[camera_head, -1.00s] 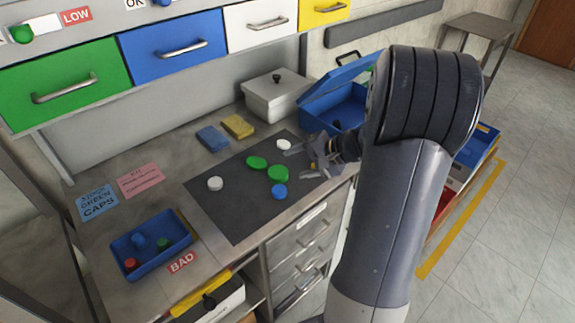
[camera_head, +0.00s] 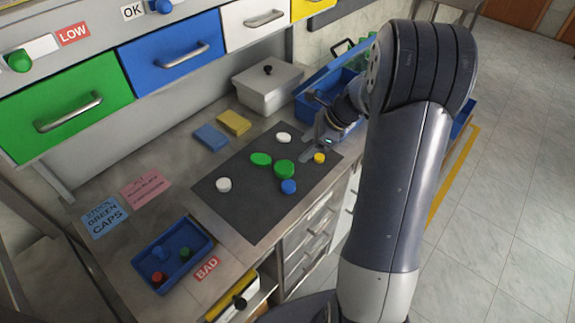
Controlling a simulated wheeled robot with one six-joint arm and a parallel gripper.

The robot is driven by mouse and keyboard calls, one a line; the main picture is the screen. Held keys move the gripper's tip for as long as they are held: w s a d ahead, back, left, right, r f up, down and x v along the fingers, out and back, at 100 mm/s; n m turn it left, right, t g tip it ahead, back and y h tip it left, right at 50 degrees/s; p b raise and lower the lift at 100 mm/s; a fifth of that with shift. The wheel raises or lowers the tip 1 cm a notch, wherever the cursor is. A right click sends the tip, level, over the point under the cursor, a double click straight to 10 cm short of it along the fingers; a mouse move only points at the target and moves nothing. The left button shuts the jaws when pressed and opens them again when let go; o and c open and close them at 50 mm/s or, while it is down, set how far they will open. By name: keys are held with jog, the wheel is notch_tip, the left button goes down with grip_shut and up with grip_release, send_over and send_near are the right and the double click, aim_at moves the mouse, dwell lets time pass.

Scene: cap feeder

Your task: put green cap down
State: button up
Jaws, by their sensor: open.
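Two green caps lie on the dark mat (camera_head: 235,215): one smaller, oval-looking green cap (camera_head: 261,159) and a larger green cap (camera_head: 284,167) to its right. A blue cap (camera_head: 289,187) lies just in front of the larger one. Another small green cap (camera_head: 185,254) is in the blue tray (camera_head: 206,247) at the lower left. My gripper (camera_head: 326,146) is open above the mat's right end, with no cap visible between its fingers. A yellow cap (camera_head: 319,158) lies beside its fingertips. My arm hides part of the area to the right.
White caps (camera_head: 223,185) (camera_head: 283,137) lie on the mat. The blue tray also holds a red cap (camera_head: 159,278). A lidded grey box (camera_head: 267,89) and a blue open box (camera_head: 309,106) stand at the back. Blue (camera_head: 210,138) and yellow (camera_head: 235,122) blocks lie behind the mat.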

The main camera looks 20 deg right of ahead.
aim_at(284, 167)
jog(key=p+x, duration=0.1)
jog(key=x, duration=0.9)
jog(key=shift+a+f, duration=0.2)
jog(key=shift+f, duration=0.05)
jog(key=shift+c, duration=0.3)
